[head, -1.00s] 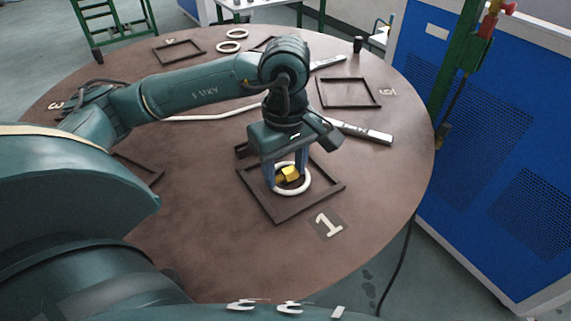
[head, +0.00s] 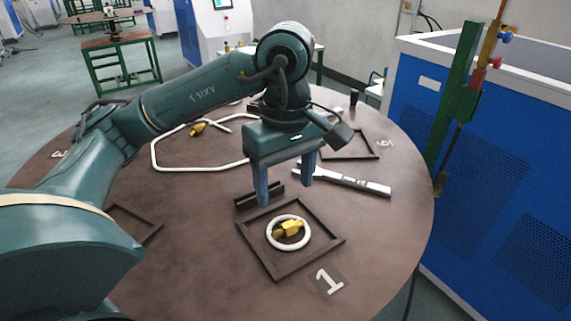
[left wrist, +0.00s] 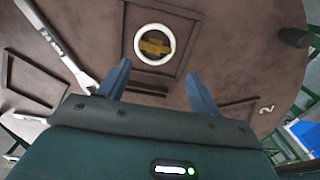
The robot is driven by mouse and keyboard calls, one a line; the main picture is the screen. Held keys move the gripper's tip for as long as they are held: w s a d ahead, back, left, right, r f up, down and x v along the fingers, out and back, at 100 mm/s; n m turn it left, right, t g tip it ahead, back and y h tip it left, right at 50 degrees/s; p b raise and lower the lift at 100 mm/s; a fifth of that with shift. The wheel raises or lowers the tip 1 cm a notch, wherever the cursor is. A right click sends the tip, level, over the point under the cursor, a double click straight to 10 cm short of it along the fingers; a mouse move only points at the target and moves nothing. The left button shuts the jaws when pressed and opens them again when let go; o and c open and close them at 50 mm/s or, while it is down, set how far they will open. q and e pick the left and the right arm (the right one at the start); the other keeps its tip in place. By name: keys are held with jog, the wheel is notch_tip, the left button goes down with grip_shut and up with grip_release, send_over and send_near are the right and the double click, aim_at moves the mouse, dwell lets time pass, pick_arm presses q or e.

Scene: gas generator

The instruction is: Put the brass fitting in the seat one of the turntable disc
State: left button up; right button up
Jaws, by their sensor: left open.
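The brass fitting (head: 287,229) lies inside a white ring (head: 270,238) within the square frame of seat one (head: 278,274) on the brown turntable disc (head: 200,270), by the number 1 plate. In the left wrist view the brass fitting (left wrist: 155,47) lies inside the white ring (left wrist: 137,42), apart from my fingers. My left gripper (head: 285,190) is open and empty, raised above the disc behind the fitting. It also shows in the left wrist view (left wrist: 160,88). My right gripper is not in view.
A wrench (head: 350,181) lies right of the gripper. A dark bracket (head: 252,198) lies by seat one. Another brass piece (head: 198,128) lies farther back near a white bent tube (head: 185,166). A blue cabinet (head: 480,170) stands close at the right.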

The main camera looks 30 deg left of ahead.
pick_arm(q)
notch_tip(320, 180, up, 3)
jog(key=shift+f, duration=0.2)
dwell(0.5)
